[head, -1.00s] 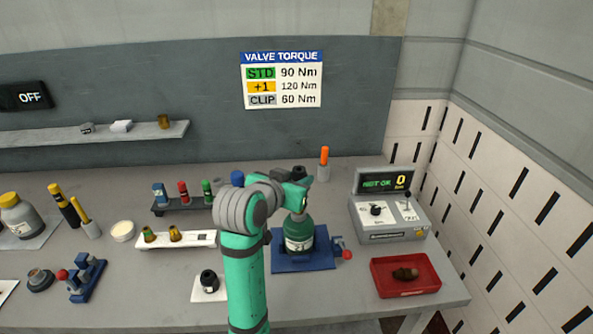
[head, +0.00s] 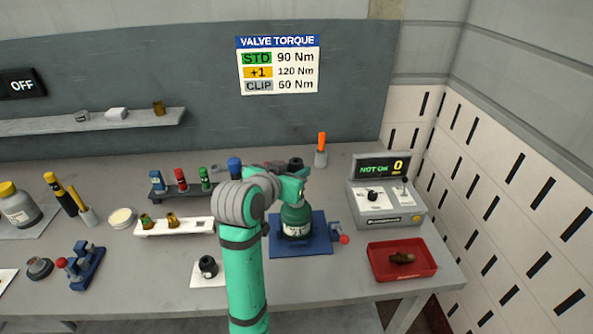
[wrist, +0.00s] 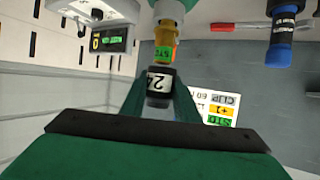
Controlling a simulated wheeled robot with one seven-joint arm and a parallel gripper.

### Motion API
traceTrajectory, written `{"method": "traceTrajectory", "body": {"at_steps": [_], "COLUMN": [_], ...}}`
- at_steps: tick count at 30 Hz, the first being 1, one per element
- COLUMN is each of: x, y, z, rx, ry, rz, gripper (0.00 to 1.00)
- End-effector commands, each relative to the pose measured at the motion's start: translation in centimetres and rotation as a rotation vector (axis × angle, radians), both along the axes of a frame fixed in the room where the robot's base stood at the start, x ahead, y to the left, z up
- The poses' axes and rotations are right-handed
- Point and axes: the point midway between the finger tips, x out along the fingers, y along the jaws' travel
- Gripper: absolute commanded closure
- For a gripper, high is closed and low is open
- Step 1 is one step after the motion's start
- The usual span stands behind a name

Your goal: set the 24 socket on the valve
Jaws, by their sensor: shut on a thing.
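The green gas cylinder (head: 296,224) stands upright on a blue base at the middle right of the bench. Its brass valve (wrist: 166,40) shows in the wrist view with a green STD tag. My gripper (wrist: 160,100) is shut on the dark 24 socket (wrist: 159,84), whose white label reads 24. The socket is in line with the valve, its end right at the tag. I cannot tell whether it is seated or just touching. In the head view my arm hides most of the valve area, and a dark round top (head: 296,163) shows above the cylinder.
A white socket holder (head: 190,226) with two brass pieces and a rack (head: 183,192) of coloured pieces stand left of my arm. A tester (head: 387,204) reading 0 and a red tray (head: 402,272) are to the right. A blue clamp with a red knob (head: 344,239) sits beside the cylinder.

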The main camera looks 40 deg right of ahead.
Motion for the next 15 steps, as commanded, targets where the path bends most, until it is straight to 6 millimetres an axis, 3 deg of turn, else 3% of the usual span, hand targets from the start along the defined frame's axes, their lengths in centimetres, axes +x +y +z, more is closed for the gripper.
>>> {"method": "traceTrajectory", "body": {"at_steps": [15], "x": [-0.51], "y": [-0.51], "z": [0.04], "rx": [-0.001], "ry": [-0.001], "rz": [-0.012], "gripper": [0.97]}}
